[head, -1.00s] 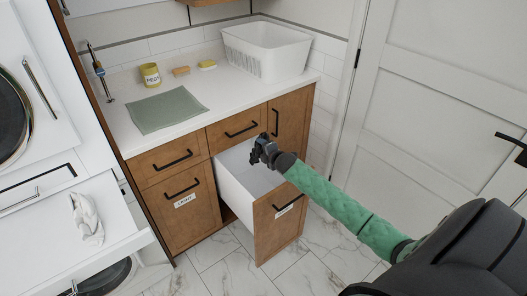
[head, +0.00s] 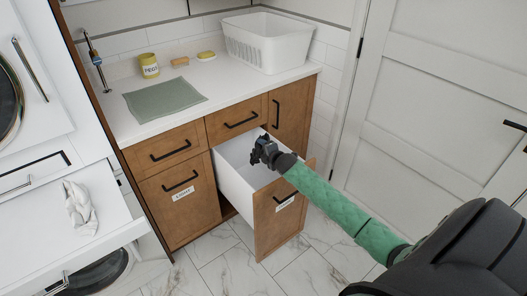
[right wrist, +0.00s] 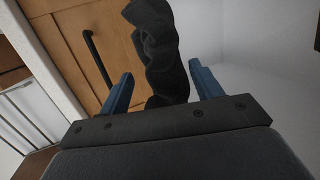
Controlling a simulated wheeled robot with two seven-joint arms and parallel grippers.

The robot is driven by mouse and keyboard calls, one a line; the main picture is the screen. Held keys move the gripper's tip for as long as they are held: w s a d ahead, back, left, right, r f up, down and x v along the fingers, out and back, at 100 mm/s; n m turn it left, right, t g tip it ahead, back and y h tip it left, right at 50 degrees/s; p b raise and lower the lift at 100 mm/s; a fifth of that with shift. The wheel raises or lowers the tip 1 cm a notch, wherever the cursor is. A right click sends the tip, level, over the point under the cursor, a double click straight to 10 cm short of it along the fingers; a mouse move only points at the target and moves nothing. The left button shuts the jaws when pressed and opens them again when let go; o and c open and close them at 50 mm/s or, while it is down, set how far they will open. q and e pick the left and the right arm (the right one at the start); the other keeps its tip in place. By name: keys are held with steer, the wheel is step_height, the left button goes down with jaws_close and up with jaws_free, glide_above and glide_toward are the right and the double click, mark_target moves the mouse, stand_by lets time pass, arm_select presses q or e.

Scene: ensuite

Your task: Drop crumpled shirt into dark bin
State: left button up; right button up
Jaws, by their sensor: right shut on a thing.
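My right gripper (head: 265,152) is over the open pull-out bin (head: 234,184), which has white inner walls and a wooden front. The label (head: 286,204) on its front is too small to read surely. In the right wrist view a dark crumpled shirt (right wrist: 152,45) is between the blue fingers of my right gripper, which is shut on it. In the head view the shirt is hard to tell from the dark gripper. My left gripper is out of view.
A closed cabinet front (head: 180,205) labelled LIGHT is left of the bin. A pale cloth (head: 80,208) lies on a white pulled-out shelf at left. The counter holds a white basket (head: 268,45), a yellow pot (head: 149,66) and a grey-green mat (head: 164,99). A white door (head: 435,95) is at right.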

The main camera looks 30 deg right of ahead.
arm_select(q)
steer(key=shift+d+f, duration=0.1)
arm_select(e)
steer(key=o, duration=1.3)
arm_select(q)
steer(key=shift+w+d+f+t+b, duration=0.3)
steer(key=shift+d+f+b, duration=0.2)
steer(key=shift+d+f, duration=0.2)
arm_select(e)
steer(key=v, duration=0.7)
steer(key=shift+s+r, duration=0.1)
steer(key=shift+s, duration=0.25)
